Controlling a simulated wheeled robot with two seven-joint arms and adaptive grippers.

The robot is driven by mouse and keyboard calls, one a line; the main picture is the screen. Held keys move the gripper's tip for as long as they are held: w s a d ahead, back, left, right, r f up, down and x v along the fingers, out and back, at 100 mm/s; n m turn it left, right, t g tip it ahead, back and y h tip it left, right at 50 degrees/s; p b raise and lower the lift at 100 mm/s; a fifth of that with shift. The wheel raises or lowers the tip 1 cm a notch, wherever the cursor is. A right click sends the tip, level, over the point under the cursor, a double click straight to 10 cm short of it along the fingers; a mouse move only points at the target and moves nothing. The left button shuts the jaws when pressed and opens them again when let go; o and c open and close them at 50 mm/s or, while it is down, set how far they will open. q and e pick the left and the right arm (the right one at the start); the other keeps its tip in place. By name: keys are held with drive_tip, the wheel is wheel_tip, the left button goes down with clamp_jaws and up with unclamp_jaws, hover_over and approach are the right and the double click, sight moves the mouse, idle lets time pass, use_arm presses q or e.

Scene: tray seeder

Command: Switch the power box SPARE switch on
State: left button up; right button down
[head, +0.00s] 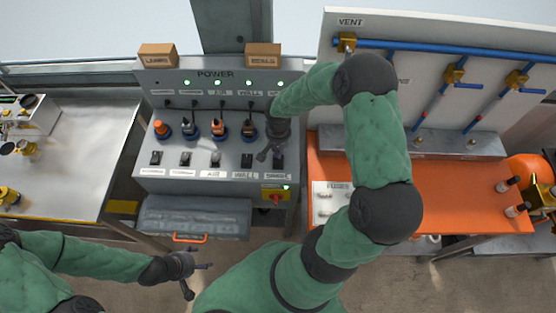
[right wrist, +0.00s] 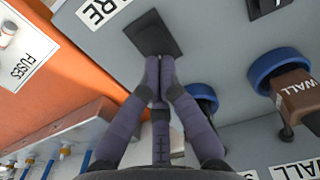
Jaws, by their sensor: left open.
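The grey power box (head: 222,133) stands in the middle of the head view, with a row of black switches along its lower front. The SPARE switch is the rightmost one. In the right wrist view the SPARE switch (right wrist: 150,33) is a dark square beside a label ending in "RE"; its on or off position is not clear. My right gripper (head: 268,155) is at this switch. Its fingers (right wrist: 160,76) are together and empty, tips at the switch's edge; I cannot tell whether they touch. My left gripper (head: 198,278) is open and empty, low in front of the box.
Several plugs, including an orange one (head: 161,128), sit in sockets above the switches. A red knob on a yellow plate (head: 275,194) is below right. A grey toolbox (head: 194,217) stands in front. An orange table (head: 440,187) with a vent panel (head: 420,88) is at right.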

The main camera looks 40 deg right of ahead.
drive_tip(key=shift+r+p, duration=1.6)
drive_tip(key=shift+r, duration=1.4)
use_arm(q)
wheel_tip(320, 180, up, 4)
drive_tip(key=shift+f, duration=0.25)
